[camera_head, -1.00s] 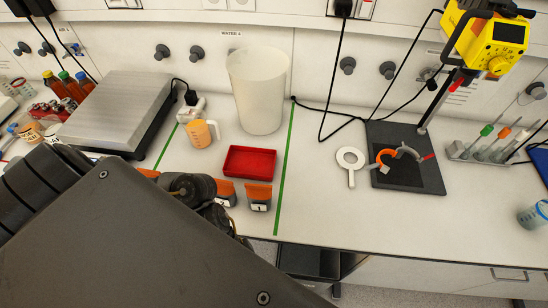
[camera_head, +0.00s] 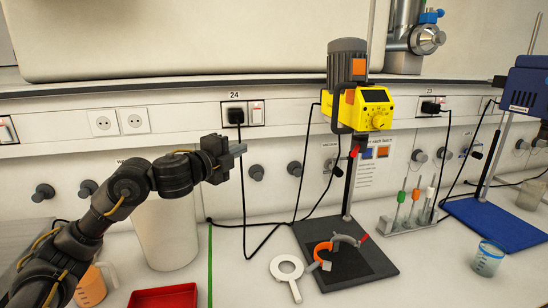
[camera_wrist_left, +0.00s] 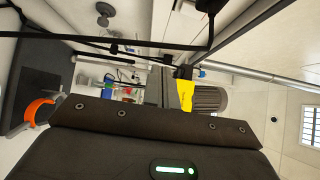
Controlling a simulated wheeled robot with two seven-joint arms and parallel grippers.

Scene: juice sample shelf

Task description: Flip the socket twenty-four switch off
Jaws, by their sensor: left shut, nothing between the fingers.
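The socket labelled 24 (camera_head: 234,96) is on the wall rail, with a black plug (camera_head: 235,116) in its left half. Its switch (camera_head: 257,112) is a small white rocker with a red mark, right of the plug. The rocker's position is too small to tell. My left gripper (camera_head: 241,149) is shut and empty, below the socket and apart from the switch in the picture. The gripper's fingers show in the left wrist view (camera_wrist_left: 172,88). There a black plug (camera_wrist_left: 208,5) is at the top edge; the switch is not clearly seen. My right gripper is not in view.
The plug's black cable (camera_head: 243,190) hangs beside my left gripper. A yellow stirrer (camera_head: 372,112) stands to the right. Another switched socket, labelled 23 (camera_head: 429,91), is farther right. Below are a white bin (camera_head: 165,232) and a red tray (camera_head: 163,297).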

